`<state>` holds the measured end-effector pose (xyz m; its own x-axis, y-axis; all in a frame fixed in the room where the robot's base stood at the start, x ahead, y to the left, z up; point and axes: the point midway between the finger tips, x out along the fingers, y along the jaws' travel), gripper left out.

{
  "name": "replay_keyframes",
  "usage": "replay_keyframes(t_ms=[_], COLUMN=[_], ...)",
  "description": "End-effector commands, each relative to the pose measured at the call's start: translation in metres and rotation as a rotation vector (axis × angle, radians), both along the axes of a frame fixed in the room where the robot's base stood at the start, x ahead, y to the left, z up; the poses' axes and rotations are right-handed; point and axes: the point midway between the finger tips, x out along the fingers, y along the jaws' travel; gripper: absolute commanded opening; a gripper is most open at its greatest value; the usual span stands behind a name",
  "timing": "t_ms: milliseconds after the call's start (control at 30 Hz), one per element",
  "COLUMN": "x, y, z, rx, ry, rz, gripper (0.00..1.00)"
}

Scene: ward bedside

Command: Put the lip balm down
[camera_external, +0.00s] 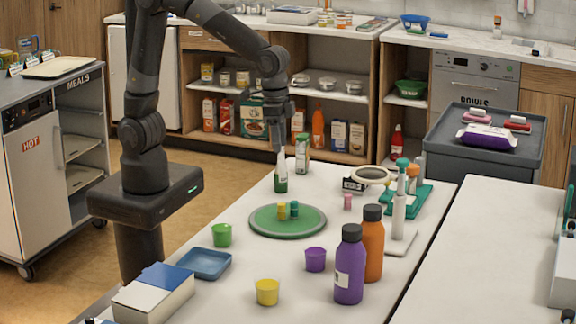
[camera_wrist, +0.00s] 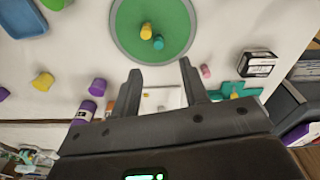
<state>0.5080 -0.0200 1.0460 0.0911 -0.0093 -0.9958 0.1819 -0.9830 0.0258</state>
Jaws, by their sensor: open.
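My gripper (camera_external: 278,118) hangs over the far part of the white table. Its two fingers (camera_wrist: 160,69) are apart in the wrist view, and I see nothing held between them. A small yellow cylinder (camera_external: 282,211) and a small teal cylinder (camera_external: 294,209) stand side by side on the round green tray (camera_external: 265,228). They also show as yellow (camera_wrist: 146,30) and teal (camera_wrist: 158,43) pieces in the wrist view. A small pink cylinder (camera_external: 347,202) stands on the table right of the tray. I cannot tell which of these is the lip balm.
A green-and-white bottle (camera_external: 281,181) stands below my gripper, with another bottle (camera_external: 302,155) behind it. A purple bottle (camera_external: 349,266), an orange bottle (camera_external: 373,245) and a teal rack (camera_external: 408,199) stand on the right. Cups and a blue tray (camera_external: 204,263) lie nearer the camera.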

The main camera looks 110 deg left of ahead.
Motion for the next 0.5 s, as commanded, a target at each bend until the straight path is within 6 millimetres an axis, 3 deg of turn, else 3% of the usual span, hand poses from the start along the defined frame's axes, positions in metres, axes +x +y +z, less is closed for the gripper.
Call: replay_keyframes(t_ms=[33, 200, 500], x=[-0.015, -0.061, -0.146], y=[0.002, 0.008, 0.016], z=[0.015, 0.046, 0.076], rx=[-0.001, 0.002, 0.023], ry=[-0.031, -0.117, -0.264], rz=[-0.011, -0.047, -0.114], gripper=[0.41, 0.41, 0.41])
